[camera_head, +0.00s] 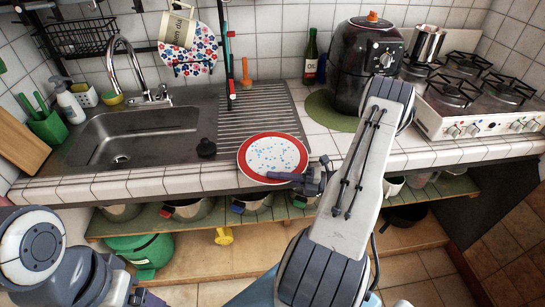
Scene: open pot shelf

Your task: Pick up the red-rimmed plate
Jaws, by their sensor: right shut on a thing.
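The red-rimmed plate (243,158) is round, with a white centre dotted in blue. It shows over the front edge of the counter, right of the sink and in front of the ribbed drainboard. My right gripper (296,178) is shut on the plate's rim at its lower right. Whether the plate rests on the counter or is slightly raised is hard to tell. My left arm is at the lower left, and its gripper (140,296) is cut by the bottom edge, away from the plate; its jaws are not clear.
A black air fryer (362,60) and a stove (480,98) stand right. Pots (188,208) fill the open shelf (160,228) below the counter.

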